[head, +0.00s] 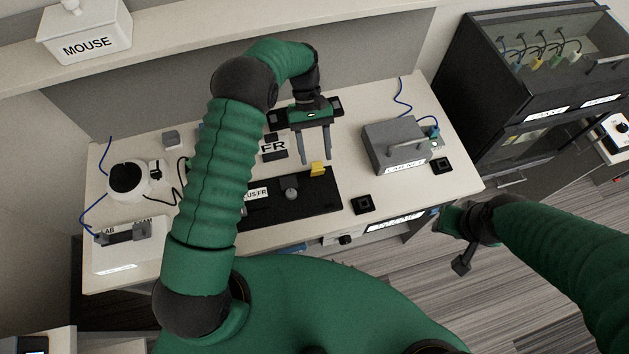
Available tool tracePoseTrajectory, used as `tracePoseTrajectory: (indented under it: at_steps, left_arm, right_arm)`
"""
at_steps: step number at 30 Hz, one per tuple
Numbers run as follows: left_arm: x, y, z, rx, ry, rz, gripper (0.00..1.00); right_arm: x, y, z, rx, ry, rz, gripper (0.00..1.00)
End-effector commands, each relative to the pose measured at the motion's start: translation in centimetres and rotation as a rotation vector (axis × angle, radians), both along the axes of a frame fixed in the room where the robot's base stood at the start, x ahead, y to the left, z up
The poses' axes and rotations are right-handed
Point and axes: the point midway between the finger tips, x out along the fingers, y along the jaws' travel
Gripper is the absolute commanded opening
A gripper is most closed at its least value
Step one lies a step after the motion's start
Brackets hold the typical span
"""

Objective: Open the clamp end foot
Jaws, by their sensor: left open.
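A black base plate (312,204) lies near the front of the table. I cannot tell for sure which part is the clamp end foot. My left gripper (316,161) points down with its two fingers apart and empty, just behind and above the yellow piece; contact cannot be made out. My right gripper (462,264) is off the table's right front edge, and its fingers are too unclear to judge.
A grey box with a handle (392,145) stands at the right, with small black square blocks (362,204) nearby. A white round device (128,182) and a white tray (125,250) are at the left. A dark cabinet (520,80) stands beyond the table.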

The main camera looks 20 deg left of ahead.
Motion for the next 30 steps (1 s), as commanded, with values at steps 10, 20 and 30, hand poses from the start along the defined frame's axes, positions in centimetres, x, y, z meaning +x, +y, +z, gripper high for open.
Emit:
tracePoseTrajectory:
  at_steps: [10,20,30]
  left_arm:
    - [-7.2,-2.2,1.7,0.000,0.000,-0.002,0.51]
    - [-14.3,-4.5,2.4,0.000,0.000,-0.002,0.51]
    - [-15.2,-4.8,2.5,-0.001,0.001,0.000,0.51]
  right_arm:
    - [0.0,0.0,-1.4,0.000,0.000,0.000,0.36]
    - [0.0,0.0,-2.1,0.000,0.000,0.000,0.36]
    - [0.0,0.0,-2.1,0.000,0.000,0.000,0.36]
